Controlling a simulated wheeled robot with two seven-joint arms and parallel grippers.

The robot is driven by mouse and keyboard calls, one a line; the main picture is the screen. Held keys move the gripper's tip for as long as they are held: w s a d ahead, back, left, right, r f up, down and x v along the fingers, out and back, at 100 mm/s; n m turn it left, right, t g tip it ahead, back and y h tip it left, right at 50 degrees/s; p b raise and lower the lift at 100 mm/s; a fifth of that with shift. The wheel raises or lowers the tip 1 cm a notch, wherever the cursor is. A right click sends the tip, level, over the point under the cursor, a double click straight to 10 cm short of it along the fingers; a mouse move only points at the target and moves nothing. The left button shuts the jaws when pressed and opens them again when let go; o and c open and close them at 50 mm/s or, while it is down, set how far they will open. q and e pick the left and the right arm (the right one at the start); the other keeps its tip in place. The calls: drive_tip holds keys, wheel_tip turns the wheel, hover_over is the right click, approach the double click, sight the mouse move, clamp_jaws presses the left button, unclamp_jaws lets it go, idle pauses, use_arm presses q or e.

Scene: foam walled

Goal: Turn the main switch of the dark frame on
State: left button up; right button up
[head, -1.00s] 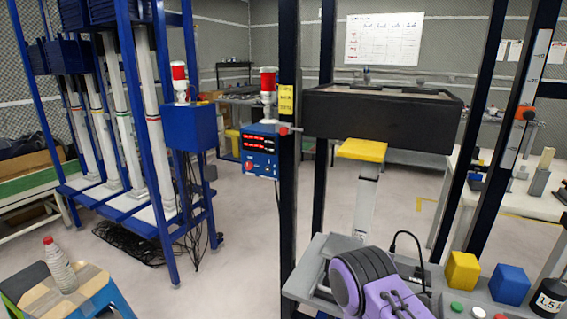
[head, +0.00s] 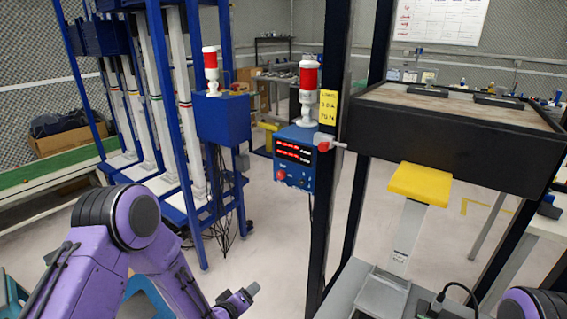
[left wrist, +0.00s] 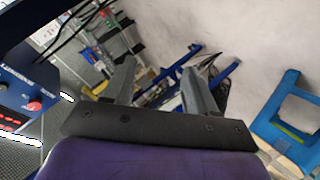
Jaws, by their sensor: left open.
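The dark frame (head: 331,215) has black posts and a black tray-like box. A blue control box (head: 296,178) with red lit displays is on its left post. A red knob (head: 281,175) is low on the box front. In the left wrist view the control box (left wrist: 14,88) is at the left edge, with its red knob (left wrist: 33,106). I cannot tell which control is the main switch. My left gripper (head: 247,292) is low, left of the post and below the control box, apart from it. Its fingers (left wrist: 160,85) are spread and empty. My right gripper is out of view.
A blue rack (head: 172,120) with white tubes stands at left, with its own blue box (head: 222,118). A red-white lamp (head: 308,90) tops the control box. A yellow pad (head: 420,184) is under the black tray. A blue stool (left wrist: 290,110) shows in the left wrist view. Floor below the control box is clear.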

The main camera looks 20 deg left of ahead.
sight(280, 176)
use_arm(q)
drive_tip(key=w+r+t+h+p, duration=0.1)
drive_tip(key=w+r+t, duration=0.1)
drive_tip(key=w+r, duration=0.45)
drive_tip(key=w+r+t+h+p, duration=0.1)
drive_tip(key=w+r+t, duration=0.15)
drive_tip(key=r, duration=0.75)
drive_tip(key=w+r+t+h+p, duration=0.1)
drive_tip(key=w+r, duration=0.4)
drive_tip(key=r, duration=0.3)
drive_tip(key=p+x, duration=0.2)
drive_tip(key=x, duration=0.8)
drive_tip(key=shift+d+r, duration=0.1)
drive_tip(key=shift+r, duration=0.05)
drive_tip(key=shift+w+d, duration=0.1)
drive_tip(key=shift+w, duration=0.2)
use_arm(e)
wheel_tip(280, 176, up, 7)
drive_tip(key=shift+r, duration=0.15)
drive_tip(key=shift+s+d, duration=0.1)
use_arm(q)
drive_tip(key=c, duration=1.1)
